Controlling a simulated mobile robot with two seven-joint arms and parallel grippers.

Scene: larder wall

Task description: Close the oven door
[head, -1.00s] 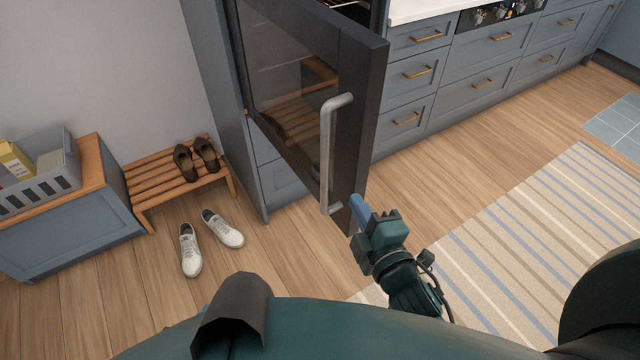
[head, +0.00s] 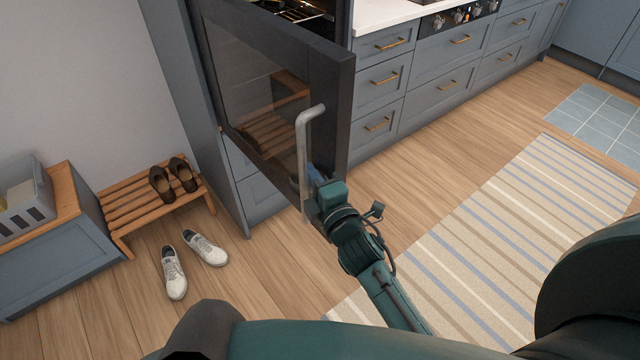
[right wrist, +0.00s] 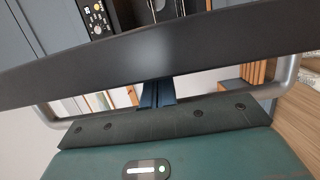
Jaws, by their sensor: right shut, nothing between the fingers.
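The oven door (head: 255,85) stands open in the head view, its dark glass panel facing left and its grey bar handle (head: 303,160) upright near the free edge. Above it, part of the oven interior (head: 295,12) with a wire rack shows. My right gripper (head: 314,178) is at the lower part of the handle, beside the door's free edge. In the right wrist view its blue fingers (right wrist: 157,93) are together and empty, pointing at the dark door edge (right wrist: 160,58). The handle (right wrist: 288,80) shows on both sides of my wrist. I cannot tell whether the fingertips touch the door. My left gripper is not in view.
Grey-blue drawers (head: 379,85) run along the right of the oven. A slatted shoe bench (head: 125,208) with dark shoes and a pair of white shoes (head: 204,247) are at the left. A striped rug (head: 500,220) lies right; bare wooden floor (head: 430,155) lies before the drawers.

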